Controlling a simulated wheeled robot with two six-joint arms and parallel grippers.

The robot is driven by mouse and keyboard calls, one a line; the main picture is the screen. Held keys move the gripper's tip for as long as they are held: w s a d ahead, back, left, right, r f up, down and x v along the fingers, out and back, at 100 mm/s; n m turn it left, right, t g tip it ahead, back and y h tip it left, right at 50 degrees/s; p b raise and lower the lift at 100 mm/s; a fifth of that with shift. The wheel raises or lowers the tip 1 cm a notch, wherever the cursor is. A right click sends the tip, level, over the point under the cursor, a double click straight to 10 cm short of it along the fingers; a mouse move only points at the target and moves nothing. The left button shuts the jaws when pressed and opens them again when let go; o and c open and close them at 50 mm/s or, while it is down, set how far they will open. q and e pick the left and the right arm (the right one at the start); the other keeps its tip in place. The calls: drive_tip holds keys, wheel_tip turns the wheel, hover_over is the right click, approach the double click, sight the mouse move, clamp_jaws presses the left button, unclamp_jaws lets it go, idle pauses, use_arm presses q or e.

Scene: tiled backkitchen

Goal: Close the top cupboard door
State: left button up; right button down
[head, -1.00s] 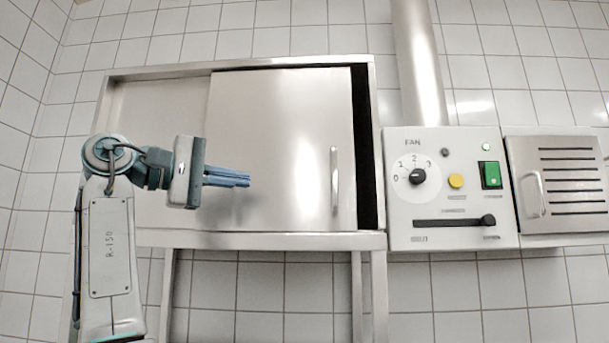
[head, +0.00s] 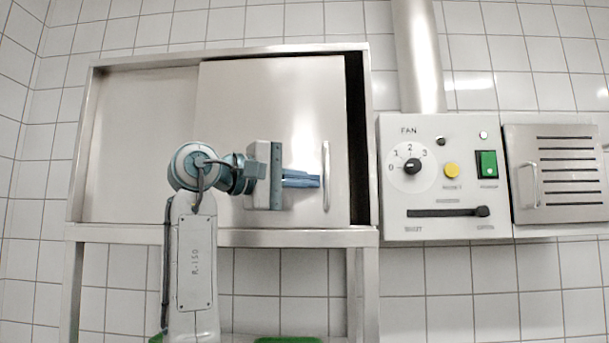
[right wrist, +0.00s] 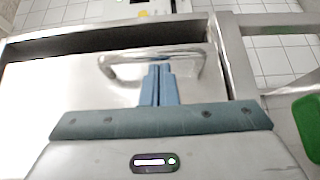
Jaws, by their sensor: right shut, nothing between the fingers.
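The top cupboard (head: 82,150) is a steel case on the tiled wall. Its sliding door (head: 250,100) stands in the right part of the opening, with a narrow dark gap (head: 358,140) between its right edge and the frame. The door's upright bar handle (head: 326,190) is near that edge and also shows in the right wrist view (right wrist: 112,66). My right gripper (head: 318,181) is in front of the door, pointing right, with its blue fingers shut and empty. The fingertips are just left of the handle; I cannot tell whether they touch it. My left gripper is out of view.
To the right are a fan control panel (head: 440,222) with a dial, buttons and a slider, and a vented steel hatch (head: 525,140) with a handle. A round pipe (head: 418,60) rises above the panel. A green object (right wrist: 308,125) shows at the wrist view's right edge.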

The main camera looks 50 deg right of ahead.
sight(327, 179)
drive_tip(key=shift+w, duration=0.15)
drive_tip(key=s+d+b, duration=0.2)
drive_tip(key=s, duration=0.1)
drive_tip(key=shift+d+f, duration=0.15)
drive_tip(key=shift+f, duration=0.05)
drive_tip(key=shift+s+d+r, duration=0.1)
drive_tip(key=shift+s+d, duration=0.1)
drive_tip(key=shift+a+r, duration=0.1)
